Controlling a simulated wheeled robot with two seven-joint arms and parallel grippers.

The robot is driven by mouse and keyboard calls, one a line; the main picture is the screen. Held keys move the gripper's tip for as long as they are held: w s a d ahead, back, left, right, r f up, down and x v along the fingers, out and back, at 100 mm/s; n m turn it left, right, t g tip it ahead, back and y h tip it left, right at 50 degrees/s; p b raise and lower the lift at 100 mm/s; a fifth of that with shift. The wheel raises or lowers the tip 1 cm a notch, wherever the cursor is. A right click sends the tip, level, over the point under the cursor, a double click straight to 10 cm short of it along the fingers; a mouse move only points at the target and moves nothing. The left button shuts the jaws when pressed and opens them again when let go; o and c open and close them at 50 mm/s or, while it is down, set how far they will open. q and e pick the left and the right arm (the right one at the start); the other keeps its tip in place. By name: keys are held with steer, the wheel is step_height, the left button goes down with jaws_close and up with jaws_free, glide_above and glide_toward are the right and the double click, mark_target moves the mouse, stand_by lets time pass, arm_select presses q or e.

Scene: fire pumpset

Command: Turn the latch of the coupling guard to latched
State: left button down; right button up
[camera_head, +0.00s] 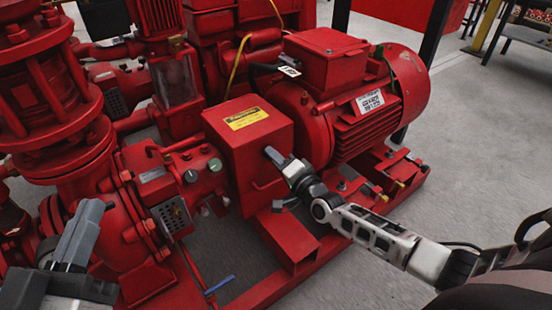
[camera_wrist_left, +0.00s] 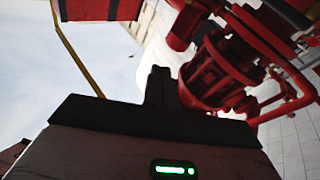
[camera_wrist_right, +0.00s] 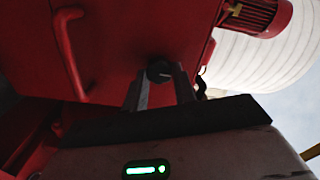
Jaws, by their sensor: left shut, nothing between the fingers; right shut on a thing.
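The coupling guard (camera_head: 228,150) is a red box with a yellow label, in the middle of the head view; its red face also fills much of the right wrist view (camera_wrist_right: 115,45). The latch (camera_wrist_right: 158,70) is a small dark round knob on that face. My right gripper (camera_head: 273,156) is at the guard's right-hand face, its fingers (camera_wrist_right: 160,88) shut on the latch. The fingers hide the latch in the head view, and I cannot tell which way it is turned. My left gripper (camera_head: 88,225) is shut and empty at the lower left, away from the guard; its fingers show in the left wrist view (camera_wrist_left: 160,86).
A red bar handle (camera_wrist_right: 70,52) stands out from the guard beside the latch. The red motor (camera_head: 345,95) is right behind the guard. Red pump housing and pipework (camera_head: 50,110) crowd the left. Grey floor (camera_head: 465,150) is open at right.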

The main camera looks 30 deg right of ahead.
steer(key=o, duration=1)
arm_select(q)
steer(key=f+g+p, duration=0.1)
steer(key=s+f+n+g+y+p, duration=0.1)
steer(key=f+p, duration=0.1)
steer(key=s+f+n+g+y+p, duration=0.1)
steer(key=f+p, duration=0.1)
steer(key=shift+s+d+f+g, duration=0.1)
steer(key=shift+d+f+g, duration=0.05)
steer(key=shift+g, duration=0.15)
arm_select(e)
steer(key=s+d, duration=0.2)
steer(key=s, duration=1.4)
steer(key=shift+d, duration=0.15)
